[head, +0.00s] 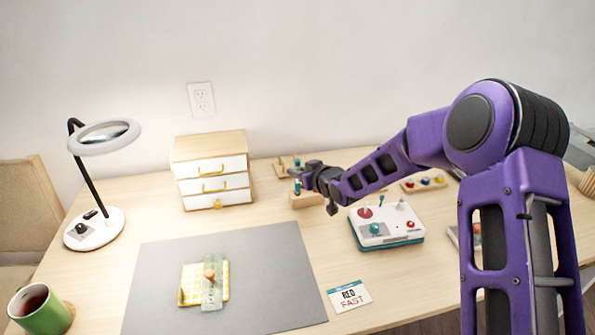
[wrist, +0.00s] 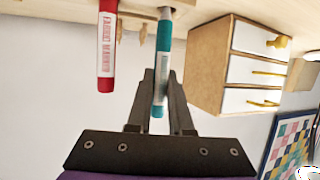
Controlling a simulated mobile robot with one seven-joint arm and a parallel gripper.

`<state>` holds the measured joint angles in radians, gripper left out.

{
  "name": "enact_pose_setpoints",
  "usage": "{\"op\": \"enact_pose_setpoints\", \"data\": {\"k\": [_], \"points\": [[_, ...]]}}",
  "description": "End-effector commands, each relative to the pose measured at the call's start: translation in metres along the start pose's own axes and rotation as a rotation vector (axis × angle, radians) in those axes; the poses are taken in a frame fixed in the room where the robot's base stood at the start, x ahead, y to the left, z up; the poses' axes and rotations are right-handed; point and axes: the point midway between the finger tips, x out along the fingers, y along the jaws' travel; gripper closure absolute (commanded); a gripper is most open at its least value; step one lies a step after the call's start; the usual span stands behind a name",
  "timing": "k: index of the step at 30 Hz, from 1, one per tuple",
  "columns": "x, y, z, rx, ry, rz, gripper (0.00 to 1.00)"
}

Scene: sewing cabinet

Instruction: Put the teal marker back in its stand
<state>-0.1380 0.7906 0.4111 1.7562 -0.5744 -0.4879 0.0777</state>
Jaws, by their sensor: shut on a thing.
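The teal marker (wrist: 163,50) is held between the two dark fingers of my gripper (wrist: 162,78). The wrist view is upside down, and the marker's grey end points toward the wooden surface at the top of that picture. In the head view the teal marker (head: 297,187) hangs roughly upright below my gripper (head: 298,172), just above or at the wooden stand (head: 303,201). My arm partly hides the stand. I cannot tell whether the marker's lower end is in the stand. A red marker (wrist: 107,45) stands beside the teal one in the wrist view.
A drawer cabinet (head: 211,165) stands left of the stand, and a peg rack (head: 283,170) is behind it. A white and teal machine (head: 385,232) with knobs sits in front to the right. A grey mat (head: 275,280) lies at the front.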

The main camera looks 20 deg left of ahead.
Motion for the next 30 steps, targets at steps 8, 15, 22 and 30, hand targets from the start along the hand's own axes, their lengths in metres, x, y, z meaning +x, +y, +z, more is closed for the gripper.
{"op": "enact_pose_setpoints", "data": {"k": [8, 15, 22, 30], "points": [[0.0004, 0.0001, 0.0006, 0.0, 0.001, 0.0, 1.0], [0.0004, 0.0, 0.0008, 0.0, 0.0, 0.0, 1.0], [0.0014, 0.0, 0.0031, 0.0, 0.0, 0.0, 1.0], [0.003, -0.0001, 0.0068, 0.0, 0.001, 0.0, 1.0]]}}
